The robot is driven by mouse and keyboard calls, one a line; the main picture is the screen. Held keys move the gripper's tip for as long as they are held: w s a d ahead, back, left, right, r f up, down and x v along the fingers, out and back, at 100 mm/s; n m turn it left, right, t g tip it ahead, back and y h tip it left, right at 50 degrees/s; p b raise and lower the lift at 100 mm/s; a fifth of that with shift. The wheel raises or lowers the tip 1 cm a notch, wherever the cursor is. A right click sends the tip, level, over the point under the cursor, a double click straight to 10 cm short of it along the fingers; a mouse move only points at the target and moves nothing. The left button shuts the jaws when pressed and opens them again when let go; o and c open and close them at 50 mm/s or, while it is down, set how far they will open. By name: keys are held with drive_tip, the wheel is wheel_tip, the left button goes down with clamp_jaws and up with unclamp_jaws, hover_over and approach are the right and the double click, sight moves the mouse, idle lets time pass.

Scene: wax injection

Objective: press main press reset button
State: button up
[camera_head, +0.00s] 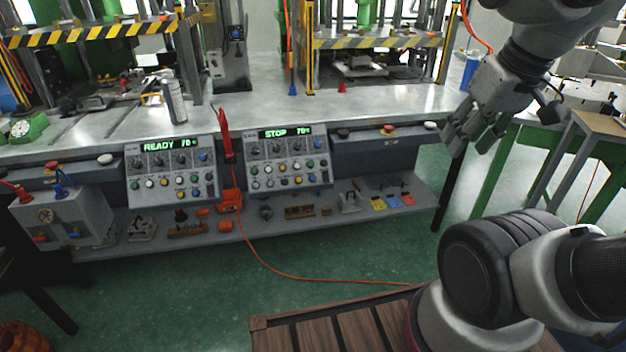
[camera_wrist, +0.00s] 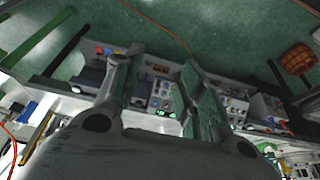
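Two grey control panels sit at the front of the bench. The left panel (camera_head: 172,170) has a green display (camera_head: 168,145) reading READY and a number. The right panel (camera_head: 288,157) has a display (camera_head: 285,132) reading STOP and a number. Both carry knobs and rows of coloured buttons. I cannot read the button labels, so I cannot tell which is the main press reset button. My gripper (camera_head: 468,140) is up at the right, apart from both panels. In the wrist view (camera_wrist: 162,60) its two fingers are spread, with nothing between them.
A lower shelf (camera_head: 335,205) holds small parts and coloured pieces. An orange cable (camera_head: 285,277) crosses the green floor. A green-legged table (camera_head: 490,175) stands at the right.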

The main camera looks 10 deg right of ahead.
clamp_jaws()
idle(1.1)
